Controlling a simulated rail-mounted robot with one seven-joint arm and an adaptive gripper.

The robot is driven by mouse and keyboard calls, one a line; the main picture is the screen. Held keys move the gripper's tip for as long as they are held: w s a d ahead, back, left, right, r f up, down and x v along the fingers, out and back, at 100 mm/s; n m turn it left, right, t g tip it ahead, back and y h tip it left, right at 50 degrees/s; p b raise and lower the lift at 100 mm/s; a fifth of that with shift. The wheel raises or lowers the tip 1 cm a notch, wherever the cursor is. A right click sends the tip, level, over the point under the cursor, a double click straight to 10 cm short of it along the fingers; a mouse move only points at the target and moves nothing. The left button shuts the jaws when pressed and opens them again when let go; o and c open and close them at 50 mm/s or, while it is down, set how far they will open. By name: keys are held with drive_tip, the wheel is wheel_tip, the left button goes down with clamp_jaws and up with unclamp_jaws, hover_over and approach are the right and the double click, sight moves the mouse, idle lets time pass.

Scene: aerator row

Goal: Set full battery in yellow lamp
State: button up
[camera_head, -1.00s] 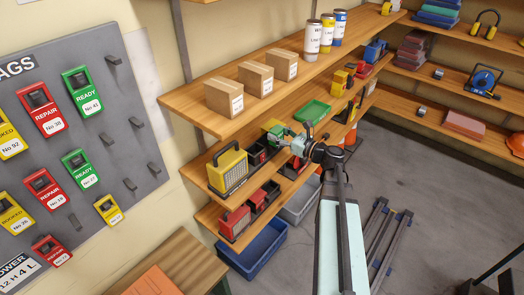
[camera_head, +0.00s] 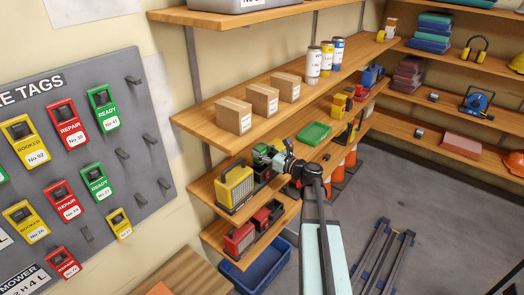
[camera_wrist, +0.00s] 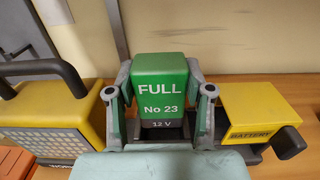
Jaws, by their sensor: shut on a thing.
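The yellow lamp (camera_head: 235,187) stands on the middle shelf, with a pale grid front and dark handle; it shows at the left of the wrist view (camera_wrist: 45,120). The green battery (camera_wrist: 160,85), marked FULL, No 23 and 12 V, stands upright in the middle of the wrist view. My gripper (camera_wrist: 164,105) is shut on it, one finger on each side. In the head view the battery (camera_head: 262,150) is a small green patch beyond the lamp. Its lower end is partly hidden, so I cannot tell whether it rests on anything.
A yellow case (camera_wrist: 258,115) labelled BATTERY, with a dark handle, is right of the battery. A green tray (camera_head: 314,134) lies farther along the shelf. Cardboard boxes (camera_head: 262,99) stand on the shelf above. Red items (camera_head: 240,238) sit on the shelf below.

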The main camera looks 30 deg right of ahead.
sight(264, 163)
drive_tip(key=shift+f+b, duration=1.7)
drive_tip(key=shift+f, duration=1.1)
drive_tip(key=shift+f+b, duration=0.4)
drive_tip(key=shift+f, duration=0.2)
drive_tip(key=o, duration=1.4)
drive_tip(key=shift+c, duration=0.2)
